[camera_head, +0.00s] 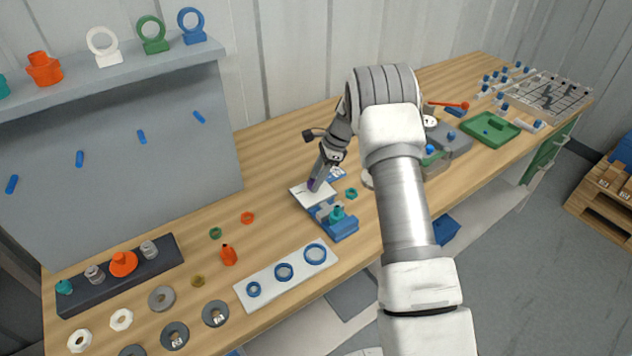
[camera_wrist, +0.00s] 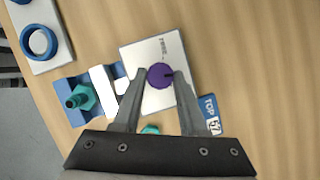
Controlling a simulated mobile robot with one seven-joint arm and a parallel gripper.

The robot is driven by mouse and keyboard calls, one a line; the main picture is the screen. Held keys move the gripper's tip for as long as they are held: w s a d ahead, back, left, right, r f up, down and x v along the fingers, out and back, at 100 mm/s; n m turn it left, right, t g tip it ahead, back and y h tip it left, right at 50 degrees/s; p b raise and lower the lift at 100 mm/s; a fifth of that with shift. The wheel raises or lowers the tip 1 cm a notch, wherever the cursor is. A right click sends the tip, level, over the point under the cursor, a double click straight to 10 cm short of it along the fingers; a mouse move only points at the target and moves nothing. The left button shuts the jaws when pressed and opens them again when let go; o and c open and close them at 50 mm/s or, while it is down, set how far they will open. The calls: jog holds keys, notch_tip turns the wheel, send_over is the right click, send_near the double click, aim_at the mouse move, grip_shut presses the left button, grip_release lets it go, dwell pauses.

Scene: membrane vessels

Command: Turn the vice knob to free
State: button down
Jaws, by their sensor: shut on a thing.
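The purple knob (camera_wrist: 160,75) sits on a white plate (camera_wrist: 142,55) and shows between my fingertips in the wrist view. My gripper (camera_wrist: 161,76) is shut on the knob, one finger on each side. A dark mark shows on the knob's right part. In the head view the knob (camera_head: 312,185) is mostly covered by my gripper (camera_head: 313,183). The blue vice (camera_head: 338,224) stands next to the plate, with a teal nut-shaped piece (camera_head: 337,213) on it; this piece (camera_wrist: 82,97) also shows in the wrist view. Lettering on the plate is too small to read fully.
A white strip with blue rings (camera_head: 268,290) lies in front of the vice. A loose teal nut (camera_head: 351,193) and a blue-white label (camera_wrist: 211,114) are close by. A grey fixture (camera_head: 456,140) and green tray (camera_head: 490,129) stand at the right. Bare table lies behind the plate.

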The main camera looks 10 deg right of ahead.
jog(key=n, duration=0.2)
jog(key=n+g+b, duration=0.1)
jog(key=shift+w+n, duration=0.2)
jog(key=shift+n, duration=0.2)
jog(key=n, duration=0.1)
jog(key=n+g+h, duration=0.1)
jog(key=n, duration=0.1)
jog(key=shift+w+a+n+g+b, duration=0.1)
jog(key=shift+n+g+b, duration=0.2)
jog(key=shift+b, duration=0.05)
jog(key=n+g+h, duration=0.1)
jog(key=n, duration=0.2)
jog(key=shift+w+a+n, duration=0.1)
jog(key=shift+a+n, duration=0.05)
jog(key=shift+n, duration=0.15)
jog(key=shift+n+g+h, duration=0.4)
jog(key=shift+n+h, duration=0.1)
jog(key=shift+n, duration=1)
jog(key=shift+c, duration=2.2)
grip_release()
jog(key=shift+r+b, duration=0.1)
jog(key=shift+b, duration=0.2)
